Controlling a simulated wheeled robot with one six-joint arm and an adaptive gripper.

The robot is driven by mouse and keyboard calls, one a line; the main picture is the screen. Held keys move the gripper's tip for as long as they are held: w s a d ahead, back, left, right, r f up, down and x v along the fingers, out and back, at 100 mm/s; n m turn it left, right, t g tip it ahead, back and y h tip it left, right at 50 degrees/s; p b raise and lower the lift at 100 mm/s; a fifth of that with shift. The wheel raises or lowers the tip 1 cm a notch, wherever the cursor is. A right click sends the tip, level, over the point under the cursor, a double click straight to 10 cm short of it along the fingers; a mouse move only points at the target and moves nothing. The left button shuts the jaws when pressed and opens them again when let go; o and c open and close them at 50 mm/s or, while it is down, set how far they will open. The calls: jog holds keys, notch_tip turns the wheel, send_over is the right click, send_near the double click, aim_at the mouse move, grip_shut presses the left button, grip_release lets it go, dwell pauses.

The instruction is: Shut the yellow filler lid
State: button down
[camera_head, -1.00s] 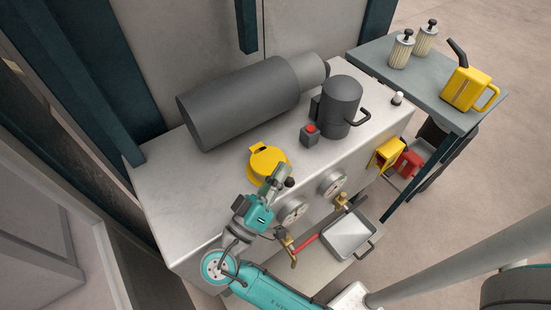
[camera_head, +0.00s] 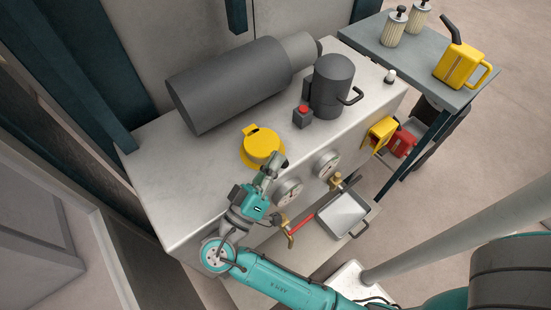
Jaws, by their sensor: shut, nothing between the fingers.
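The yellow filler lid (camera_head: 262,142) is a round disc with a tab at its far left side. It lies over a wider yellow collar (camera_head: 245,155) on the pale top of the cabinet. The lid looks flat on the collar, but I cannot tell whether it is fully seated. My gripper (camera_head: 275,161) is shut and empty at the lid's near right edge, and covers a little of that edge. I cannot tell whether it touches the lid.
Behind the lid lie a large dark cylinder (camera_head: 240,85), a red-buttoned box (camera_head: 302,117) and a dark handled canister (camera_head: 331,86). Gauges (camera_head: 289,191) and brass valves are on the front face. A side table (camera_head: 385,66) holds a yellow can (camera_head: 462,66). The cabinet top's left part is clear.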

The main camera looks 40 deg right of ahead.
jog(key=v, duration=1.1)
jog(key=shift+a+f, duration=0.2)
jog(key=shift+a, duration=0.05)
jog(key=shift+s, duration=0.1)
